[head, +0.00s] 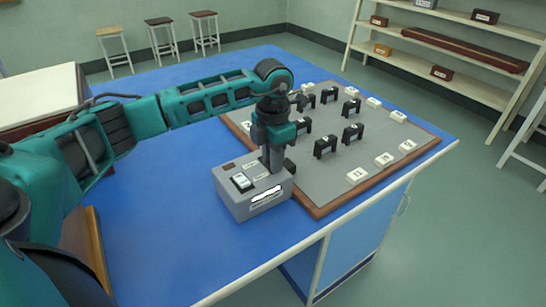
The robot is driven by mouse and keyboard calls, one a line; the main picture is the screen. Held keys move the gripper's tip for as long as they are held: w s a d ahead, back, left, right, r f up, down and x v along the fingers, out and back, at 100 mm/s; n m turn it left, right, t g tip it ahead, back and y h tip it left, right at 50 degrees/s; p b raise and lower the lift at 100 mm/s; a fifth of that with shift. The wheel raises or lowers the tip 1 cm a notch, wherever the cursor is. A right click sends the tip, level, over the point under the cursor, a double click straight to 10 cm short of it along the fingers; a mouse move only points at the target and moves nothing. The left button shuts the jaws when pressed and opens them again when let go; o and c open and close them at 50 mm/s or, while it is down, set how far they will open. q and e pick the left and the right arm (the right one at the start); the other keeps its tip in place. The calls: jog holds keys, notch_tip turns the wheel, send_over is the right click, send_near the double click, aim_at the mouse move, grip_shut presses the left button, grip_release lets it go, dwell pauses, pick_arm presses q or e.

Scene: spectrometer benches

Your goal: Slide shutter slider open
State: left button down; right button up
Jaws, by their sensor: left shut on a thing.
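A grey box (238,207) stands on the blue bench, with a light rocker-like switch (242,181) and small labels on its top. My left gripper (273,168) points down onto the back right part of the box top. Its fingers are shut on a small part there, which appears to be the shutter slider. The fingers hide most of that part, so how far it is slid cannot be told. A dark knob-like piece (290,166) shows just right of the fingers. My right gripper is not in view.
A grey board with a wooden rim (372,180) lies right beside the box, carrying several black handle-like brackets (326,146) and white labelled blocks (384,159). The blue bench top (165,225) is clear left of the box. Stools (162,37) and shelves stand behind.

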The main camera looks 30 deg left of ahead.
aim_at(262, 159)
pick_arm(q)
jog(key=a, duration=0.1)
jog(key=w+a, duration=0.1)
jog(key=a, duration=0.1)
jog(key=w+a+b, duration=0.1)
jog(key=shift+a, duration=0.15)
jog(key=shift+a+r, duration=0.15)
jog(key=c, duration=1)
grip_release()
jog(key=shift+a, duration=0.1)
notch_tip(262, 159, up, 13)
jog(key=shift+p, duration=0.3)
